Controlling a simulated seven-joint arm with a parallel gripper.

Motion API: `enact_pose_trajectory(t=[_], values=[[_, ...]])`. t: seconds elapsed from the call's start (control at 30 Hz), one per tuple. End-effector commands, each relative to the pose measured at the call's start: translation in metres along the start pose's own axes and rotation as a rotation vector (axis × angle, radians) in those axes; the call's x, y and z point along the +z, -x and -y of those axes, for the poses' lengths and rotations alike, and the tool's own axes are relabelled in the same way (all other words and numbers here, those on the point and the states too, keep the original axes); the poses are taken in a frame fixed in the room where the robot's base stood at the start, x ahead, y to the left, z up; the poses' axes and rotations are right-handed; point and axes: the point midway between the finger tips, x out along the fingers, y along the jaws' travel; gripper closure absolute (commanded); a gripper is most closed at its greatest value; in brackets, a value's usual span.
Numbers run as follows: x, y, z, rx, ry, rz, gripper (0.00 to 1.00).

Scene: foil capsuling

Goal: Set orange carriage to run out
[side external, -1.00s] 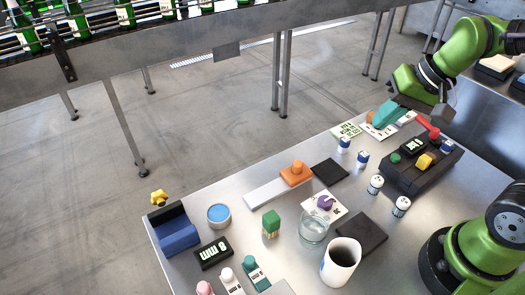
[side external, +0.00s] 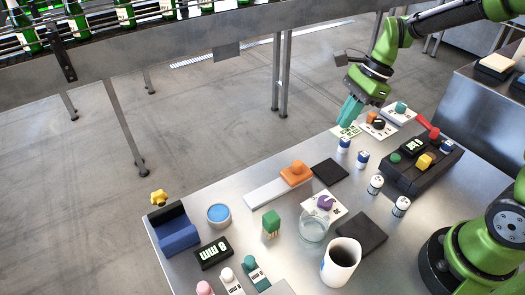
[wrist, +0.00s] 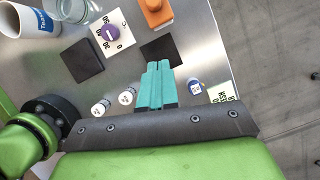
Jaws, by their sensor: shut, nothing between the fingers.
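The orange carriage (side external: 296,174) is a block with a rounded knob on top. It sits at the right end of a pale flat rail (side external: 264,195) on the steel table. In the wrist view the orange carriage (wrist: 156,14) is cut by the top edge. My gripper (side external: 345,123), with teal fingers, is shut and empty. It hangs above the far edge of the table, behind and to the right of the carriage, apart from it. The wrist view shows the closed fingertips of my gripper (wrist: 158,64) over the table. I cannot read any run-out mark.
A black pad (side external: 330,172) lies right of the carriage. Small blue-and-white cylinders (side external: 344,145) stand near my gripper. A purple knob (side external: 325,202), a clear glass (side external: 312,229) and a white mug (side external: 341,262) stand in front. A dark control box (side external: 420,170) is at right.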

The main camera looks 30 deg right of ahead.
Motion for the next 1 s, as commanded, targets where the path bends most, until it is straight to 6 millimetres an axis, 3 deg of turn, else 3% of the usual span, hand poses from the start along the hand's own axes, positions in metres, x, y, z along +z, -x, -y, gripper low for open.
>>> enact_pose_trajectory(t=[0.27, 0.73, 1.0], values=[[0.0, -0.009, -0.001, 0.003, 0.003, -0.001, 1.0], [0.0, -0.101, -0.001, 0.006, 0.003, -0.001, 1.0], [0.032, -0.113, 0.0, 0.0, 0.008, -0.001, 1.0]])
